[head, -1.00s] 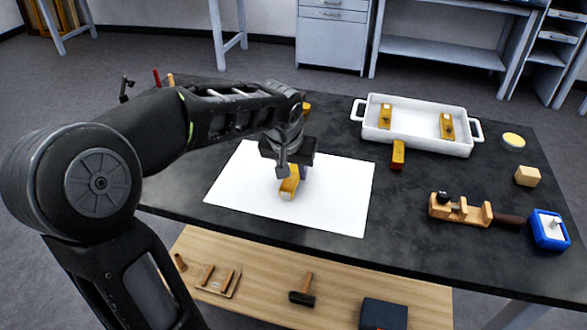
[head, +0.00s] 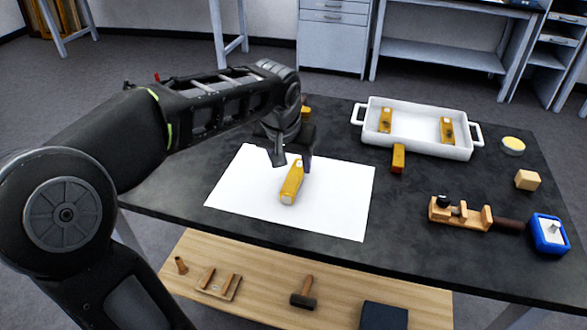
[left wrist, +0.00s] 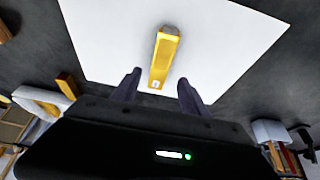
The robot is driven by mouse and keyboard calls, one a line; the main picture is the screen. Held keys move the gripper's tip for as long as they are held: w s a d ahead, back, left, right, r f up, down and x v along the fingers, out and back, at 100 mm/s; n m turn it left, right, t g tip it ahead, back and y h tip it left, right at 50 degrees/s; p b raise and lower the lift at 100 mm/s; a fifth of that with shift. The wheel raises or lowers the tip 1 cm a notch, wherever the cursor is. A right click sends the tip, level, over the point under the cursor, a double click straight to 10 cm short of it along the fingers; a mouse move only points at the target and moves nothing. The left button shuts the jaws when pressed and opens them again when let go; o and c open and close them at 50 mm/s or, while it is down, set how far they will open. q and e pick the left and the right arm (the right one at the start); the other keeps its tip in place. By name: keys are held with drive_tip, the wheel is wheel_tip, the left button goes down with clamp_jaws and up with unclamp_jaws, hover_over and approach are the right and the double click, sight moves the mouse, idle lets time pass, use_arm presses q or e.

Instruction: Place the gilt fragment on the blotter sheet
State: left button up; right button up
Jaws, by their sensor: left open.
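The gilt fragment (head: 291,185) is a gold block with a pale end face. It lies on the white blotter sheet (head: 240,189), near its middle, in the head view. My left gripper (head: 292,163) is open and empty, just above and behind the fragment. Its two fingers (left wrist: 158,86) are spread apart in the wrist view. My right gripper is in neither view.
A white tray (head: 416,147) with two gold pieces stands at the back right. Another gold piece (head: 398,158) lies before it. A wooden tool (head: 458,213), a blue container (head: 549,232), a wooden cube (head: 527,180) and a round tin (head: 513,146) stand on the right.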

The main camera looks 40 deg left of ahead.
use_arm(q)
drive_tip(key=v, duration=0.6)
drive_tip(key=shift+r, duration=0.25)
drive_tip(key=shift+s, duration=0.15)
idle(0.4)
